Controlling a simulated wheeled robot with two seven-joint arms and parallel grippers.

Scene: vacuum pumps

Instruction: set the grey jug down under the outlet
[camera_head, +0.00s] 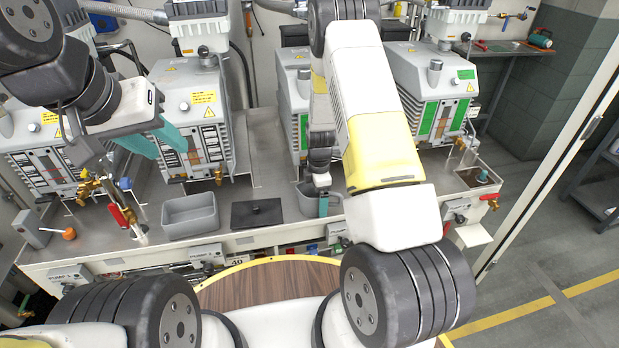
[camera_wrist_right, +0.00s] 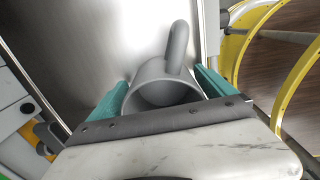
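The grey jug (camera_head: 307,201) is at the front of the bench, right of the black plate. My right gripper (camera_head: 322,202) is over it, pointing down. In the right wrist view the jug (camera_wrist_right: 165,88) is upright, its open mouth and curved handle showing, with a teal finger against each side. My right gripper (camera_wrist_right: 165,95) is shut on the jug's body. Whether its base touches the bench cannot be told. My left gripper (camera_head: 158,143) is empty, fingers apart, in front of the left pumps. My right arm hides part of the pump behind the jug, and no outlet above the jug shows clearly.
A grey tray (camera_head: 190,216) and a black plate (camera_head: 257,213) lie left of the jug. Pumps (camera_head: 190,115) stand along the bench back. A green-topped part (camera_head: 483,176) is at the right end.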

